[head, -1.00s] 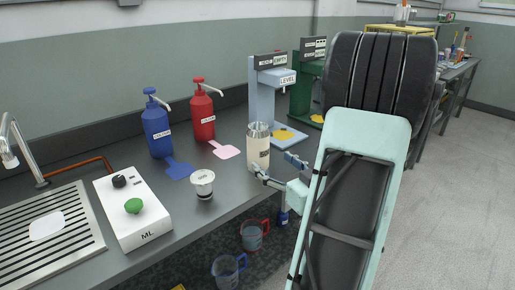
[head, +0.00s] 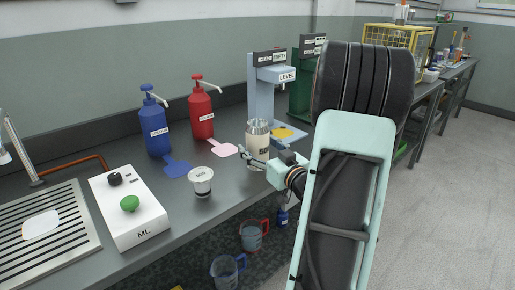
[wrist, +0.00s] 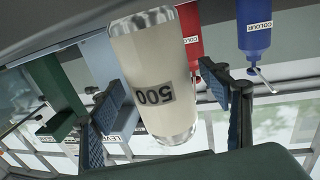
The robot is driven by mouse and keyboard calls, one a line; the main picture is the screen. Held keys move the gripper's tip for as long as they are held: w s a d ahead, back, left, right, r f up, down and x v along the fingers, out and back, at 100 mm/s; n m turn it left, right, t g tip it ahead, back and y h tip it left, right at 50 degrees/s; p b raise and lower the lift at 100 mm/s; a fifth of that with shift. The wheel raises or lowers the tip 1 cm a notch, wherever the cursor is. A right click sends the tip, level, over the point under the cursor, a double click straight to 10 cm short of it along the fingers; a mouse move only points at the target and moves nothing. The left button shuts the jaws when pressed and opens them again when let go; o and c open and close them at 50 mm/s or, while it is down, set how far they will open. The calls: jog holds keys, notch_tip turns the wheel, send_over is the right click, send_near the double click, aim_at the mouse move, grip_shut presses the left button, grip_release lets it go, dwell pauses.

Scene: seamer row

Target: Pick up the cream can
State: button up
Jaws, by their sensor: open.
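The cream can (head: 257,143) stands upright on the dark bench, in front of the light blue seamer. In the wrist view the cream can (wrist: 152,80) appears upside down, with a silver rim at each end and a "500" label. My gripper (head: 262,163) is at the can's near side in the head view. In the wrist view my gripper (wrist: 165,112) is open, with one blue-padded finger on either side of the can. Gaps seem to show between pads and can; I cannot tell whether either touches. The arm hides part of the bench to the right.
The light blue seamer (head: 262,95) and green seamer (head: 301,90) are close behind the can. A white ML box (head: 130,210) is farther left.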

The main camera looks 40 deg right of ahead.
jog(key=shift+w, duration=0.25)
jog(key=c, duration=1.7)
jog(key=shift+r, duration=0.2)
